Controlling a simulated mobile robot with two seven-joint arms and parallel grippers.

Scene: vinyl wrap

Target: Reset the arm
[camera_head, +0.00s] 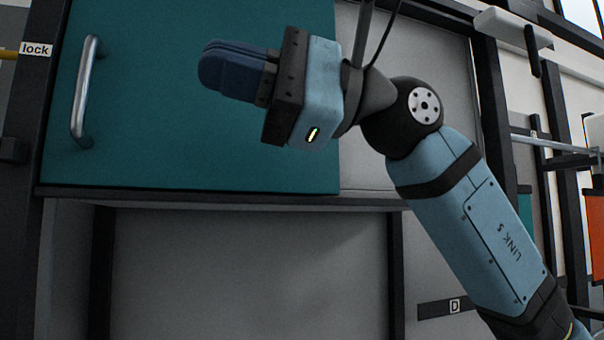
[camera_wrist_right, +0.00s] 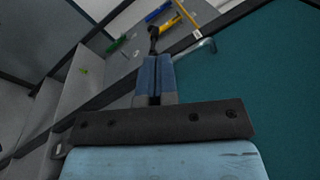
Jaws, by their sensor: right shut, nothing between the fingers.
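My right arm reaches in from the lower right of the head view, with its blue link and black joint. My right gripper (camera_head: 205,70) is shut and empty, its dark blue fingers together and pointing left. It is in front of a teal cabinet door (camera_head: 180,140). In the right wrist view the shut fingers (camera_wrist_right: 157,62) point up the picture, with the teal door (camera_wrist_right: 270,70) to their right. My left gripper is not in view.
The teal door has a silver handle (camera_head: 85,95) at its left. A "lock" label (camera_head: 36,49) is on the dark frame left of it. An open recess (camera_head: 250,270) lies below the door. Several coloured tools, one a blue-handled tool (camera_wrist_right: 158,12), show in the wrist view.

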